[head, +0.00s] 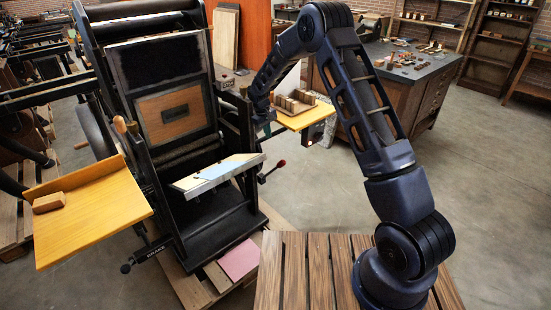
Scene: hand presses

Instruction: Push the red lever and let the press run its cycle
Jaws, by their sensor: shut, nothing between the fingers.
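The press (207,110) is a tall black machine standing on a wooden pallet, left of my arm. A lever with a red knob (281,163) sticks out from its right side, low beside the slanted pale plate (218,172). My gripper (266,130) hangs at the end of my arm by the press's right side, above and a little left of the red knob in the picture. It is shut and empty. It looks apart from the knob, though the small dark fingers are hard to make out against the machine.
A yellow side shelf (92,222) with a wooden block (48,203) juts out at the left. Another yellow shelf (308,118) with several small blocks sits close to my gripper. A dark workbench (405,72) stands behind. Floor (490,170) at the right is clear.

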